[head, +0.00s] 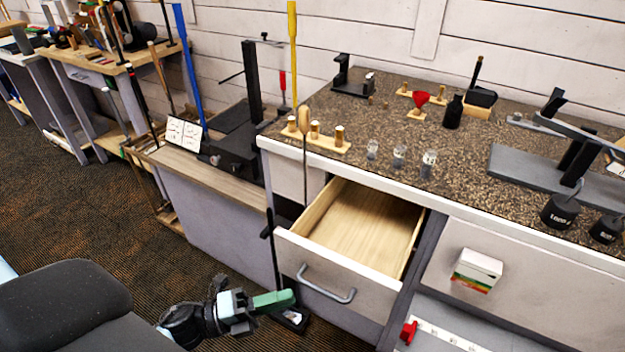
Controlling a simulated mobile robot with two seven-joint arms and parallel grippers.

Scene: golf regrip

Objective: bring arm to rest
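My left arm comes in from the lower left, past the dark chair. My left gripper (268,301) is in front of the workbench, low and to the left of the open drawer (361,232). A green piece shows at its finger end; I cannot tell whether it is the fingers or a held thing. The gripper appears apart from the drawer's grey handle (328,290). The drawer is pulled out and its visible inside looks empty. My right gripper is not in view.
A small white box (476,270) is at the lower right. Carpet (90,215) is clear at left.

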